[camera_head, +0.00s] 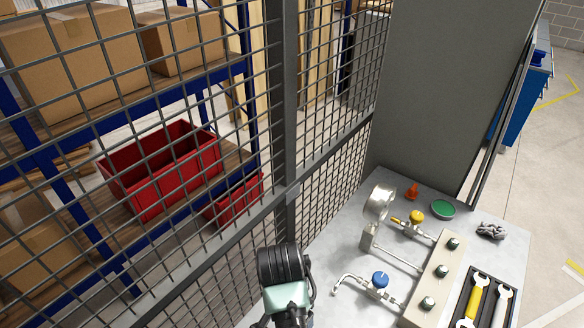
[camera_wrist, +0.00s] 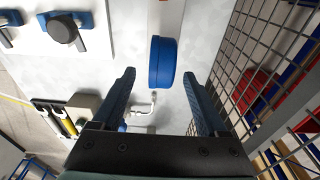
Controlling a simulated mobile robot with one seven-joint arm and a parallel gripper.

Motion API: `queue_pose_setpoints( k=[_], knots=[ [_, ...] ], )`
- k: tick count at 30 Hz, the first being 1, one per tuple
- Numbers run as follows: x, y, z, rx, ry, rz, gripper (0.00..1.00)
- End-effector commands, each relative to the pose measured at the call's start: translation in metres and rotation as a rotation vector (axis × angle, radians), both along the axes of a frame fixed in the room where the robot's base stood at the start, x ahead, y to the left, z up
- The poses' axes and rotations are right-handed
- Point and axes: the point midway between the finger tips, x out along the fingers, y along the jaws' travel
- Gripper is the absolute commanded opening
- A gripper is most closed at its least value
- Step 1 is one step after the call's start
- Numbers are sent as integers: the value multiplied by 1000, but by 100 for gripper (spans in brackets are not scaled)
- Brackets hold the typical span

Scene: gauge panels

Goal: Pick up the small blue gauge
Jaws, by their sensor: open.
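A blue round drum-shaped body, which looks like the small blue gauge (camera_wrist: 161,63), shows in the wrist view over the light grey table top. It lies ahead of and between the fingertips of my gripper (camera_wrist: 159,74), with a gap on both sides. My gripper is open and empty. I cannot make out this gauge in the head view. There, a blue round knob or dial (camera_head: 380,279) sits on a pipe fitting, and my dark wrist stands to its left. The fingers are not clear in the head view.
A wire mesh fence (camera_wrist: 262,60) runs close along the right side in the wrist view. Pipework with a bent pipe (camera_head: 345,279), a beige valve block (camera_head: 437,275) and a black wrench tray (camera_head: 486,297) crowd the bench.

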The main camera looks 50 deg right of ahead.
Motion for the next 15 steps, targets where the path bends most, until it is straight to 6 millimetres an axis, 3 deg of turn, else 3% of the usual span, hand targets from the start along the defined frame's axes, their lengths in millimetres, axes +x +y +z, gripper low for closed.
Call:
queue_pose_setpoints(
  k=[15],
  knots=[
    [1,-4,-52,1,0,0,76]
  ],
)
